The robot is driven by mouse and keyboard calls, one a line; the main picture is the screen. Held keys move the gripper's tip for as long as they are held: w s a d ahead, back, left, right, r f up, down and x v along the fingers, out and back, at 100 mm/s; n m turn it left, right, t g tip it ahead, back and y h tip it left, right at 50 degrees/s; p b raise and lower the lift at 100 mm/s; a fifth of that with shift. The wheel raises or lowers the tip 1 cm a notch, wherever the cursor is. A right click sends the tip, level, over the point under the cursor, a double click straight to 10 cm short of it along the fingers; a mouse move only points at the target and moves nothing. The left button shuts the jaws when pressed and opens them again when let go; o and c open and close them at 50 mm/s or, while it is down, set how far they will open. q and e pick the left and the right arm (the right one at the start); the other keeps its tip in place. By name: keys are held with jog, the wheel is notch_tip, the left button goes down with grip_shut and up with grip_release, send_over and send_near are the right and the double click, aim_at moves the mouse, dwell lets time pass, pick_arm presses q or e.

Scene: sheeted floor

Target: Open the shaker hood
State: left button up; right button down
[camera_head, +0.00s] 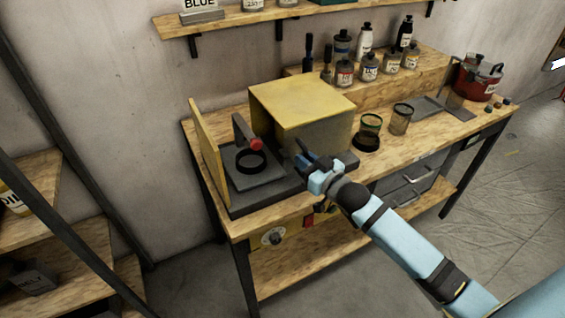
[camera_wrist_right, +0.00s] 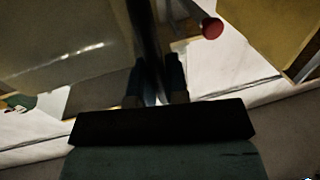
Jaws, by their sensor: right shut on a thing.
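The shaker stands on the wooden workbench with a dark base (camera_head: 265,200). Its hood (camera_head: 300,100) is a box with a yellow top and a greyish front, over the right part of the base. A yellow upright panel (camera_head: 210,150) stands at the left end. Between them a grey plate with a black ring (camera_head: 250,161) and an arm with a red knob (camera_head: 256,144) are uncovered. My left gripper is not seen.
Several bottles stand on a raised step (camera_head: 420,72) behind, with a red pot (camera_head: 477,78) at the far right. A wall shelf (camera_head: 235,19) hangs above.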

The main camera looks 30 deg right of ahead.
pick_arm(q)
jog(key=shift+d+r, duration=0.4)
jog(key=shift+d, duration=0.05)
pick_arm(e)
jog(key=d, duration=0.5)
jog(key=shift+w, duration=0.1)
jog(key=c, duration=1.1)
grip_release()
jog(key=shift+c, duration=0.2)
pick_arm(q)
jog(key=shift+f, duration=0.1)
pick_arm(e)
jog(key=shift+s+f, duration=0.1)
jog(key=shift+s, duration=0.3)
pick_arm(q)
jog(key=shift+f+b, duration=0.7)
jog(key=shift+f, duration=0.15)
pick_arm(e)
jog(key=v, duration=1.3)
jog(key=shift+d, duration=0.1)
